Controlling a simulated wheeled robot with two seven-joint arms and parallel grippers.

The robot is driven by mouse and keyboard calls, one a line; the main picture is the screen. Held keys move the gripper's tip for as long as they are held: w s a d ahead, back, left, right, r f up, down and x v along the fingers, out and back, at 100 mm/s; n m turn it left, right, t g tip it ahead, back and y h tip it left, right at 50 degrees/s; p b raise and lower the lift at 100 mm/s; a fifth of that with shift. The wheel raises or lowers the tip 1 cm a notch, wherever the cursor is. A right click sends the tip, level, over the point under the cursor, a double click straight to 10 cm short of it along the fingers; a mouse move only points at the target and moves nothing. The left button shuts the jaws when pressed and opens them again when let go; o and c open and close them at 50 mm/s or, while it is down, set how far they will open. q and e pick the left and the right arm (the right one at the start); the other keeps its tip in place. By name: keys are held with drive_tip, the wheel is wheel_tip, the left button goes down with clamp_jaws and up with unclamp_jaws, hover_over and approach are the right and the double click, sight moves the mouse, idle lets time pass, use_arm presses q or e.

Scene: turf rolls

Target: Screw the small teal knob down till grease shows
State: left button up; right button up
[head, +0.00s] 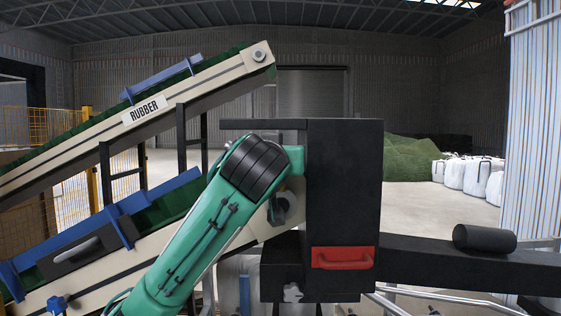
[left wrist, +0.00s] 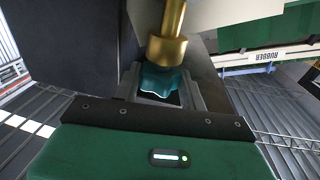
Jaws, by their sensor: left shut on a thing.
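The small teal knob (left wrist: 160,80) is in the left wrist view, just below a brass fitting (left wrist: 167,42) that meets its top. It has a lobed rim. My left gripper (left wrist: 160,94) is shut on the teal knob, with grey fingers on either side of it. The knob's lower part is hidden between the fingers. In the head view my teal left arm rises from the bottom, and its gripper and the knob are hidden there. My right gripper is in neither view. I cannot make out any grease at the fitting.
A black machine housing (head: 343,180) with a red handle (head: 342,258) stands in the middle. Two sloping conveyors, the upper marked RUBBER (head: 144,110), fill the left. A dark roller (head: 484,239) rests on a black beam at right. White bags (head: 454,174) stand on the open floor behind.

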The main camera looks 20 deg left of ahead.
use_arm(q)
drive_tip(key=m+h, duration=0.1)
drive_tip(key=h, duration=0.2)
drive_tip(key=shift+a+f+m+b, duration=0.15)
drive_tip(key=shift+m+b, duration=0.25)
drive_tip(key=shift+a+m+h, duration=0.1)
drive_tip(key=shift+m+h, duration=0.7)
drive_tip(key=shift+h, duration=0.4)
drive_tip(key=o, duration=1)
drive_tip(key=shift+s, duration=0.1)
